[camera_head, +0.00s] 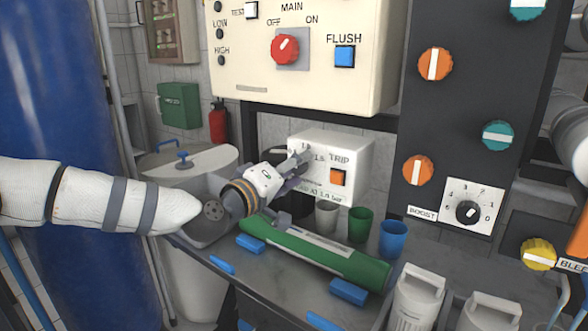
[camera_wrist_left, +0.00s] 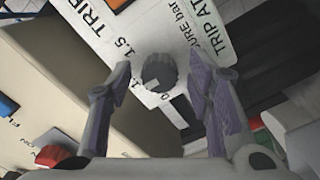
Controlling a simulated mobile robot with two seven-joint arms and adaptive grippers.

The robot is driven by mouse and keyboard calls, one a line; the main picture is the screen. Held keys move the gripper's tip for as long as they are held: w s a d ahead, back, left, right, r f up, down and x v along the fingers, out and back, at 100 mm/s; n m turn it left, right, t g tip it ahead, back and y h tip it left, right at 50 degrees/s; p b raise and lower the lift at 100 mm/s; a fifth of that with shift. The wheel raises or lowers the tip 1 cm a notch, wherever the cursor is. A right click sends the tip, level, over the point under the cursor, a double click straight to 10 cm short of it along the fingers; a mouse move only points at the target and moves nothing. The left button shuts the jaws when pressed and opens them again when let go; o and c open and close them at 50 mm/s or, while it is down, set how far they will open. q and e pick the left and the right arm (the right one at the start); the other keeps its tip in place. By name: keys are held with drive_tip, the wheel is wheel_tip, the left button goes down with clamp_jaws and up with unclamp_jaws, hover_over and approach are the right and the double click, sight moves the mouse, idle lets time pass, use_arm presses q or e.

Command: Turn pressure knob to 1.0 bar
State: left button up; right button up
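The pressure knob (camera_wrist_left: 158,70) is a dark grey round knob on the white trip box (camera_head: 355,152). A pale mark on it points down in the left wrist view, roughly between partly hidden scale figures; the exact setting cannot be read. My left gripper (camera_head: 297,168) is in front of the box's left part and hides the knob in the head view. In the left wrist view my left gripper (camera_wrist_left: 158,88) is open, with one finger on each side of the knob and a visible gap to both. My right gripper is not in view.
An orange trip button (camera_head: 337,177) is just right of my left gripper. Below are grey, green and blue cups (camera_head: 393,238) and a green cylinder (camera_head: 320,252) on the shelf. A cream main panel (camera_head: 300,85) overhangs above. A boost dial (camera_head: 468,210) is at right.

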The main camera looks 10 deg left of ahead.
use_arm(q)
drive_tip(key=v, duration=1.2)
